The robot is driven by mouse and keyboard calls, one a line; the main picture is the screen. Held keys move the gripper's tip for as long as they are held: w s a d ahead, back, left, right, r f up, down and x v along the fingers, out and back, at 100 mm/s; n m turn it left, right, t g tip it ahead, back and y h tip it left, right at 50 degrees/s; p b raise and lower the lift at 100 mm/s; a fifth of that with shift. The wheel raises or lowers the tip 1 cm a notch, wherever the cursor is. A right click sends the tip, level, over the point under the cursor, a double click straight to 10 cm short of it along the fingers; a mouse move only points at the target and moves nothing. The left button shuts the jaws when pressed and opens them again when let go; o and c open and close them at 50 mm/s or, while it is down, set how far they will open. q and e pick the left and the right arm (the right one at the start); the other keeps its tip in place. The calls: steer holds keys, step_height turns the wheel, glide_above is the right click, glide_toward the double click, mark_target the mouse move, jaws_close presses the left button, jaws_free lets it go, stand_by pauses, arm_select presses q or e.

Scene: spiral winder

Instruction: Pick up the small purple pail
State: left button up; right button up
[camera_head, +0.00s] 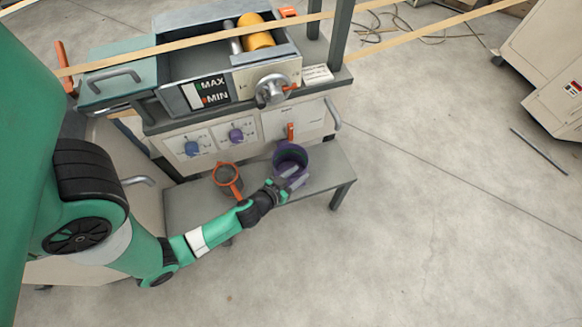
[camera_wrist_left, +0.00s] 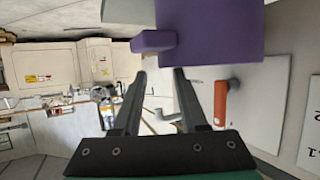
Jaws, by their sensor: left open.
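The small purple pail (camera_head: 287,155) stands on the grey bench (camera_head: 334,168) under the machine's front panel. In the left wrist view the purple pail (camera_wrist_left: 212,27) fills the upper middle, with a purple block-like handle part (camera_wrist_left: 153,41) sticking out to its left. My left gripper (camera_head: 292,182) is at the near side of the pail, and its fingers overlap the pail's lower part in the head view. In the left wrist view the gripper (camera_wrist_left: 160,74) is open, with its two fingers apart just below the handle part. Whether a finger touches is unclear. My right gripper does not show.

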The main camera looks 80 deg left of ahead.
mark_target(308, 166)
arm_select(q)
steer(key=shift+w+a+f, duration=0.1)
steer(key=shift+f, duration=0.1)
steer(key=x, duration=0.5)
steer(key=shift+s+a+f+b, duration=0.15)
steer(key=shift+s+f+b, duration=0.1)
steer(key=shift+b, duration=0.15)
steer(key=shift+s, duration=0.1)
steer(key=shift+c, duration=0.6)
jaws_close()
